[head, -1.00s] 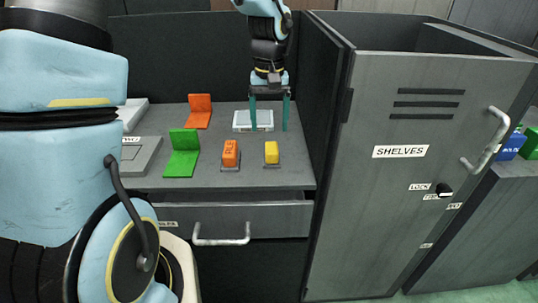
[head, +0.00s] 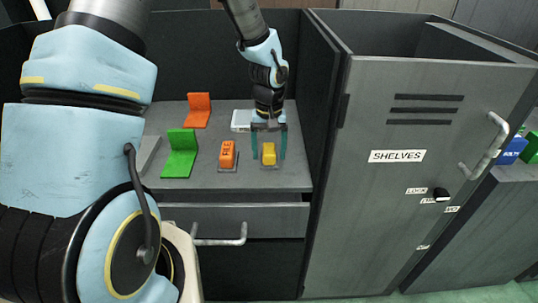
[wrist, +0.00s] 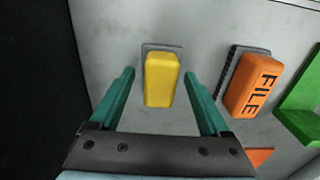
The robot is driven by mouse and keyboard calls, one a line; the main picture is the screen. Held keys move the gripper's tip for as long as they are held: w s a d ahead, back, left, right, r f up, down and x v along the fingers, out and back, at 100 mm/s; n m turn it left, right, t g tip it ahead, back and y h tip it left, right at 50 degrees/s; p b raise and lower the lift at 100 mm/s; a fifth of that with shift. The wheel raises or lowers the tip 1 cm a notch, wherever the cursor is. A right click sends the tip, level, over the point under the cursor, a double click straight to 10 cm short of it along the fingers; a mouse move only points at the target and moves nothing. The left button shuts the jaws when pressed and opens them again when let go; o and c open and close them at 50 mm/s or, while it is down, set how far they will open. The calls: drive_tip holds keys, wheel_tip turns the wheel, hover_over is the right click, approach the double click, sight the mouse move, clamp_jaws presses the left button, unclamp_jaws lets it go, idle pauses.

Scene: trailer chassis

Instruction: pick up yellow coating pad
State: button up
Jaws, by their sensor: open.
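The yellow coating pad (head: 269,153) is a small yellow block on a thin grey base, on the grey worktop above the drawer. It also shows in the wrist view (wrist: 162,79), ahead of and between the fingers. My gripper (head: 268,157) is open and empty, with its two teal fingers on either side of the pad in the head view. In the wrist view the fingers (wrist: 160,88) stand left and right of the pad with a gap on each side. I cannot tell how far the fingertips are above the worktop.
An orange block (head: 227,154) marked FILE (wrist: 258,85) stands just left of the pad. Green (head: 180,155) and orange (head: 198,110) angle brackets are further left. A pale box (head: 241,120) lies behind my gripper. The dark panel and SHELVES cabinet (head: 420,190) bound the right.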

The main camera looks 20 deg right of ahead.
clamp_jaws()
idle(0.6)
